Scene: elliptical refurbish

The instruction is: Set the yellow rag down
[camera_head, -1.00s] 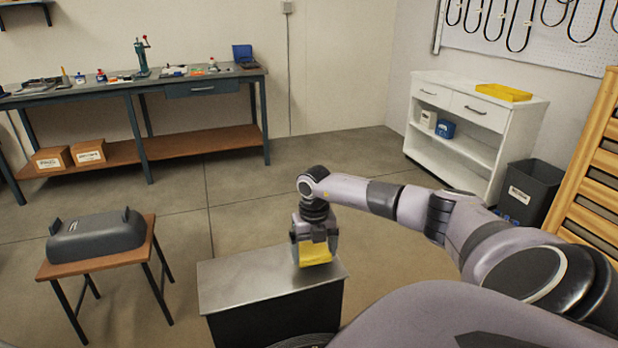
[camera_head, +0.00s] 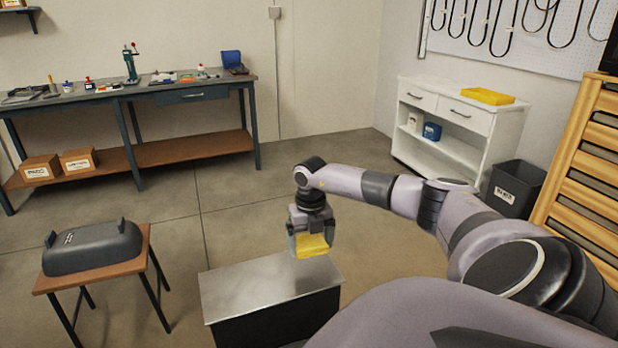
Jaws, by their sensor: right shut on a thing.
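The yellow rag (camera_head: 311,247) is a small folded yellow piece in the fingers of my right gripper (camera_head: 311,243). The gripper points down and is shut on the rag. Rag and gripper are over the back right part of a metal-topped cabinet (camera_head: 250,290). I cannot tell whether the rag touches the metal top. My left gripper is not in view.
A grey moulded case (camera_head: 92,248) lies on a small wooden stool (camera_head: 95,276) at the left. A workbench (camera_head: 185,92) with tools runs along the back wall. A white cabinet (camera_head: 450,125) with a yellow tray (camera_head: 488,96) and a dark bin (camera_head: 515,188) stand at the right. The metal top is otherwise bare.

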